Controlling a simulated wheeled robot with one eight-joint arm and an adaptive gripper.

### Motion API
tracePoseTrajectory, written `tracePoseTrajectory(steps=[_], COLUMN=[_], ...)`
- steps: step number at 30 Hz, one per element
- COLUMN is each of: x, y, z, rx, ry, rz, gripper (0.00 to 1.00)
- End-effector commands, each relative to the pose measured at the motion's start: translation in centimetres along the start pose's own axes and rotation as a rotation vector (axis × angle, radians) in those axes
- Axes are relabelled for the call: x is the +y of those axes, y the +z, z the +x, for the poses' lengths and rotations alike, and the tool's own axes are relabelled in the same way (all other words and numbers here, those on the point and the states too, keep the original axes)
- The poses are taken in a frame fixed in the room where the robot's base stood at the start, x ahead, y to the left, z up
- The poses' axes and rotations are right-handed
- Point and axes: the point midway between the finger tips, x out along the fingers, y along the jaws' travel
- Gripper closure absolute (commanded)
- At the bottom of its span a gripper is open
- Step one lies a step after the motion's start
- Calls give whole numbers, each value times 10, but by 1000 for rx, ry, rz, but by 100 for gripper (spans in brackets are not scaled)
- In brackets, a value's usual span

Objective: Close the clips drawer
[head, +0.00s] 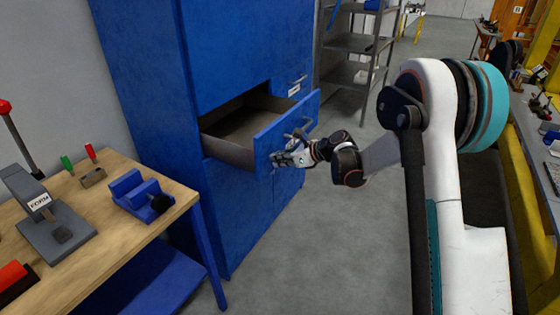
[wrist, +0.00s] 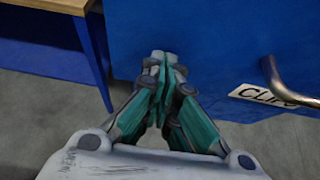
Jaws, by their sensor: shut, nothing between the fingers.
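The clips drawer (head: 284,135) is pulled out of the blue cabinet (head: 240,50) and its inside looks empty in the head view. Its blue front fills the upper part of the wrist view (wrist: 200,35), with a white label reading "CLIP" (wrist: 268,95) and a metal handle (wrist: 285,82) at the right. My gripper (head: 277,160) is at the left, lower part of the drawer front. In the wrist view my gripper (wrist: 158,60) is shut and empty, its fingertips at the drawer front, left of the label. I cannot tell whether they touch it.
A wooden workbench (head: 115,225) with a blue vise (head: 140,195) and a grey form tool (head: 45,215) stands at the left, near the cabinet. Metal shelves (head: 355,45) stand behind the cabinet. The grey floor (head: 310,240) before the drawer is clear.

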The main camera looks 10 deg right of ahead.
Motion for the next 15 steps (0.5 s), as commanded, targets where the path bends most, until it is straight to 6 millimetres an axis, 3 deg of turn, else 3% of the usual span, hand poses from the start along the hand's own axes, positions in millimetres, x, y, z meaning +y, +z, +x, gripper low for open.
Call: tracePoseTrajectory(steps=[8, 15], x=[0, 2], y=[8, 33], z=[14, 57], rx=[0, -1], ry=[2, 4], rz=[-1, -2], gripper=[100, 100])
